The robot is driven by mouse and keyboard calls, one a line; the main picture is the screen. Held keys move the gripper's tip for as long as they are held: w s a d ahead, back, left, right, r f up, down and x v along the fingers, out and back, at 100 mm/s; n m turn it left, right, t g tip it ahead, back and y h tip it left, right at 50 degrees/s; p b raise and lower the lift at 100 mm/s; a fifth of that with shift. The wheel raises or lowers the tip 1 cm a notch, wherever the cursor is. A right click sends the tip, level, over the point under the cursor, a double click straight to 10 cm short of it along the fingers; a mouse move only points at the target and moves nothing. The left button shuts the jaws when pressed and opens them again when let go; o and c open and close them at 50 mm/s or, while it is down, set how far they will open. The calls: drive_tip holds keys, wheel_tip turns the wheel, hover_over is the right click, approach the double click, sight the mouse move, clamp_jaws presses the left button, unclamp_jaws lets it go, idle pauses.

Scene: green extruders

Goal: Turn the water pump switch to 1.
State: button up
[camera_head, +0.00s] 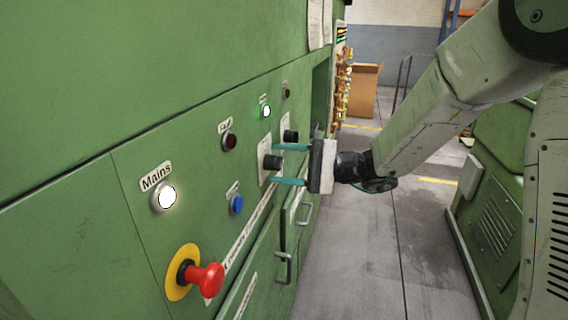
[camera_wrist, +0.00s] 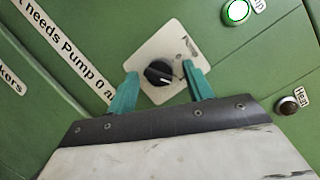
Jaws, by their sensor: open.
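My gripper (camera_head: 277,164) is open, with one teal finger on each side of this knob. In the wrist view my gripper (camera_wrist: 161,74) has small gaps to the knob.
The panel carries a red emergency button (camera_head: 208,279), a lit white Mains lamp (camera_head: 166,197), a blue button (camera_head: 236,204), a dark red button (camera_head: 229,141) and a lit green lamp (camera_head: 266,111). Door handles (camera_head: 284,268) jut out below. Grey floor (camera_head: 350,250) is free to the right.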

drive_tip(key=d, duration=0.7)
drive_tip(key=shift+s+d+f, duration=0.15)
drive_tip(key=shift+d+f, duration=0.25)
drive_tip(key=s+d+f+n+g+h, duration=0.1)
drive_tip(key=s+f+g+h, duration=0.15)
drive_tip(key=s+h, duration=0.4)
drive_tip(key=s+d+f+n+g+h, duration=0.1)
drive_tip(key=s+d+f+g+h, duration=0.2)
drive_tip(key=s, duration=0.6)
drive_tip(key=s+d+r+n+t+h, duration=0.3)
drive_tip(key=s+d+t+h, duration=0.3)
drive_tip(key=s+d+h, duration=0.3)
drive_tip(key=s+d+r, duration=0.1)
drive_tip(key=s, duration=0.2)
drive_tip(key=shift+d+n+h, duration=0.35)
drive_tip(key=shift+d+n, duration=0.05)
